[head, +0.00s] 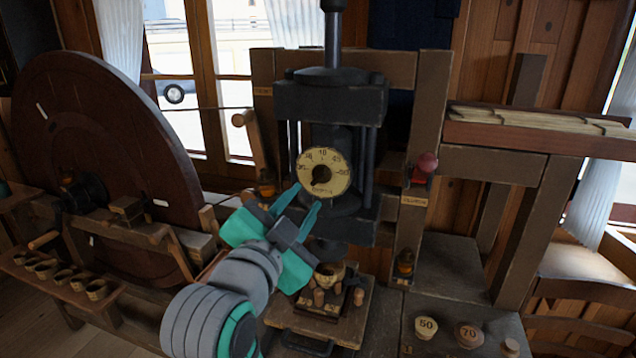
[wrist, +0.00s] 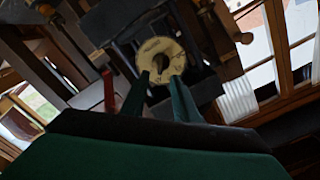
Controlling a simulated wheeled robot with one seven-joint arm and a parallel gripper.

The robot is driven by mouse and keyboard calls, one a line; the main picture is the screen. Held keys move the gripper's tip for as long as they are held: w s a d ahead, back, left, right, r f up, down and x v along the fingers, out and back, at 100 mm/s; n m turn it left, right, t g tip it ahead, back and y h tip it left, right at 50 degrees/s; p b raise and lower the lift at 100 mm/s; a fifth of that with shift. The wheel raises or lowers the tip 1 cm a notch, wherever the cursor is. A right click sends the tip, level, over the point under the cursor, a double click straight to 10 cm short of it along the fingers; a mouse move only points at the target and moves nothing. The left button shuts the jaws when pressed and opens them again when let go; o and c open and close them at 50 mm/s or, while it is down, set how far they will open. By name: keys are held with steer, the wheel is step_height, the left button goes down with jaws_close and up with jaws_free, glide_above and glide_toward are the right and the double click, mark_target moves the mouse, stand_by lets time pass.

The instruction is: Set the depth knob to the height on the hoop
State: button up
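The depth dial (head: 323,173) is a round cream plate with black numbers on the front of the dark press. Its dark central knob (head: 321,175) also shows in the wrist view (wrist: 160,66); its pointing direction is unclear. My gripper (head: 305,197) is just below and left of the knob, fingers pointing up at it. In the wrist view its two green fingers (wrist: 158,95) are apart, with the dial beyond them and nothing held. A small brass-coloured ring (head: 330,274), possibly the hoop, sits on the wooden stand under the press. I cannot read a height on it.
A large dark wooden wheel (head: 110,150) stands at the left. A red-topped lever (head: 424,168) is right of the press. Round wooden pieces marked 50 (head: 426,327) and 70 (head: 468,334) stand at lower right. Several small cups line a shelf at lower left.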

mark_target(318, 180)
steer(key=x, duration=0.6)
steer(key=shift+w+a, duration=0.1)
steer(key=shift+w, duration=0.3)
steer(key=shift+x, duration=0.85)
steer(key=shift+f, duration=0.1)
jaws_close()
